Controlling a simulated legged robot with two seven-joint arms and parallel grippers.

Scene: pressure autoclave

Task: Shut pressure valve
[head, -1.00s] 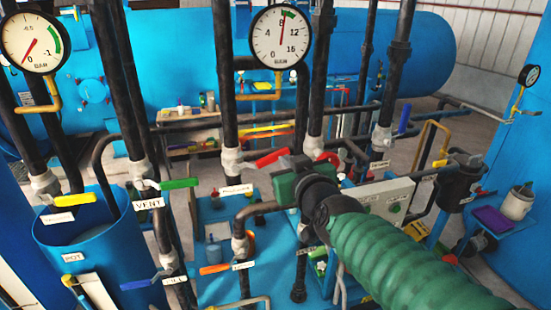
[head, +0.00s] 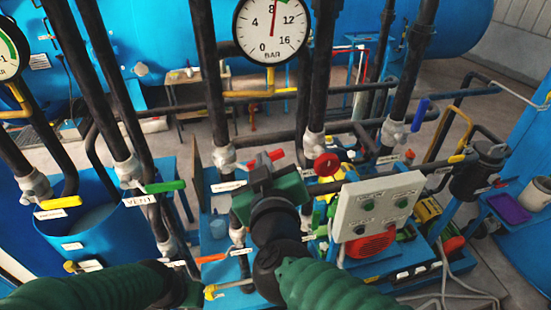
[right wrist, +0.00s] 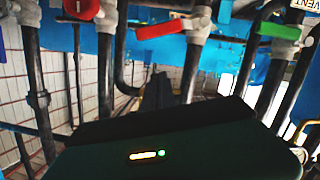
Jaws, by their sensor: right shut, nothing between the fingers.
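The pressure valve has a red lever (head: 265,159) on a dark vertical pipe, with a small white label (head: 228,186) beside it that is too small to read now. The lever points right from its grey valve body. It also shows in the right wrist view as a red lever (right wrist: 172,26) at top centre. My right gripper (head: 260,172) is shut and empty, just below the lever in the head view; contact cannot be seen. In the wrist view its dark fingers (right wrist: 158,88) are below the lever, apart from it in the picture. My left gripper (head: 188,291) is low at left, its fingers unclear.
A green vent lever (head: 163,187) is at left and a red round wheel (head: 327,165) at right. A pressure gauge (head: 271,28) hangs above. A grey control box (head: 378,207) stands right of my right arm. Several vertical pipes crowd the area.

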